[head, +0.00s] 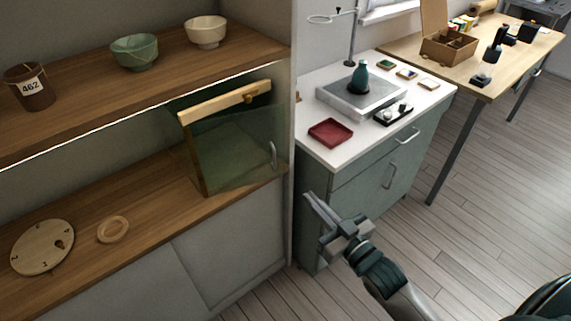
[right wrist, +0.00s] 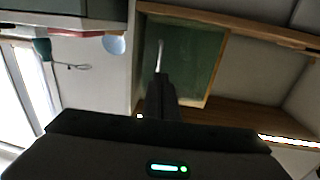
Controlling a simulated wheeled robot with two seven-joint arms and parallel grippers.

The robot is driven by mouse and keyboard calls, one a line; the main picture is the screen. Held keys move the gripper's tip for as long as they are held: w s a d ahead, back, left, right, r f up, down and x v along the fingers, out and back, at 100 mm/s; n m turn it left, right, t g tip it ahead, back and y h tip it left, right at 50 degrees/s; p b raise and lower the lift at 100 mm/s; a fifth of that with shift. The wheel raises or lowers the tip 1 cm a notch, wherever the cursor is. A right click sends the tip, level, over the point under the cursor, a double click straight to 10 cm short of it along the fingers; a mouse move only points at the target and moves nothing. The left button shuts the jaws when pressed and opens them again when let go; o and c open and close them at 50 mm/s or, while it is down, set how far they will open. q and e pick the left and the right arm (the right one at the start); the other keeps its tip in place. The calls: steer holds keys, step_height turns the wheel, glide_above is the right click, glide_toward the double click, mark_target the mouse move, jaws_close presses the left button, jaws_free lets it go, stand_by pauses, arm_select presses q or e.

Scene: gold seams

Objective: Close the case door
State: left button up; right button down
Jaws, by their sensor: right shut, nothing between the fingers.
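The case (head: 205,180) stands on the lower wooden shelf in the head view, with a pale wooden top rail and greenish see-through panels. Its door (head: 240,150) is a greenish glass panel with a curved metal handle (head: 273,155) near its right edge. I cannot tell exactly how far the door stands open. In the right wrist view the green panel (right wrist: 190,55) and the handle (right wrist: 160,52) show beyond the fingers. My right gripper (head: 309,197) is shut and empty, below and to the right of the handle, apart from it in the head view. My left gripper is not in view.
A white upright panel (head: 293,100) edges the shelves on the right. Beside it stands a green cabinet (head: 350,205) with a red tray (head: 330,132) on top.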

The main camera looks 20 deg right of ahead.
steer(key=shift+w, duration=0.15)
steer(key=p, duration=0.1)
glide_toward(275, 161)
steer(key=p+x, duration=0.1)
steer(key=x, duration=0.5)
steer(key=shift+w+p, duration=0.25)
steer(key=shift+p, duration=0.1)
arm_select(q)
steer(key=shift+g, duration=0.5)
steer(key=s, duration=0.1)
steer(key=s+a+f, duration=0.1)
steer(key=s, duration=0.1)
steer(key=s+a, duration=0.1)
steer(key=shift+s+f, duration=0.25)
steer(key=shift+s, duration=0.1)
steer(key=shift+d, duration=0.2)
arm_select(e)
steer(key=shift+w, duration=0.1)
